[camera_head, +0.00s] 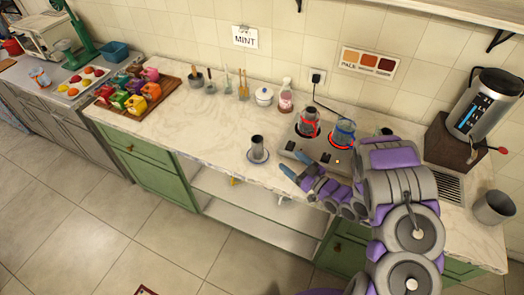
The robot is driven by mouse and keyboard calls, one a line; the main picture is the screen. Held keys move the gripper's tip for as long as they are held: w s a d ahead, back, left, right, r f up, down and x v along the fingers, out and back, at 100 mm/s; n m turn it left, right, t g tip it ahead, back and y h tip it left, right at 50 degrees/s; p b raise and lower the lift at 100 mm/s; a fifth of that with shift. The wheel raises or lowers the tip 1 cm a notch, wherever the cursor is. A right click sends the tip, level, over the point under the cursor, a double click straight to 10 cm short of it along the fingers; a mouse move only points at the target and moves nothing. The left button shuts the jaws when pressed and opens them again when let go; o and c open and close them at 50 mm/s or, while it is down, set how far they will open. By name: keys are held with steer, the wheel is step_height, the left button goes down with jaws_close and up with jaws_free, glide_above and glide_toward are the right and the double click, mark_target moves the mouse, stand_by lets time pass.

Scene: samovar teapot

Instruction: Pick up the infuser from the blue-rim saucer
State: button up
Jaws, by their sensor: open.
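The infuser (257,143), a small grey metal cylinder, stands upright on the blue-rim saucer (248,158) near the counter's front edge. My gripper (293,163) is open, with blue-tipped fingers pointing left toward the saucer. It is a short way right of the infuser and appears apart from it. Nothing shows between its fingers.
Just behind my gripper, a hot plate (320,153) bears a red-banded pot (309,122) and a blue-banded pot (343,131). A white lidded pot (264,96) and a pink jar (286,100) stand farther back. Counter (215,132) left of the saucer is clear.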

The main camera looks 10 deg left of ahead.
glide_toward(258, 139)
steer(key=a+r, duration=0.2)
steer(key=x, duration=0.2)
steer(key=b+x, duration=0.1)
steer(key=x, duration=0.2)
steer(key=b+x, duration=0.1)
steer(key=x, duration=0.1)
steer(key=shift+s+a+f, duration=0.1)
steer(key=shift+a+f, duration=0.15)
steer(key=shift+a, duration=0.25)
steer(key=shift+w+d+r, duration=0.2)
steer(key=shift+d, duration=0.55)
steer(key=shift+a, duration=0.1)
steer(key=c, duration=0.3)
steer(key=shift+a+f, duration=0.1)
steer(key=shift+a, duration=0.5)
steer(key=c, duration=0.5)
steer(key=shift+c, duration=0.7)
steer(key=shift+d, duration=0.55)
steer(key=c, duration=0.4)
steer(key=shift+a, duration=0.1)
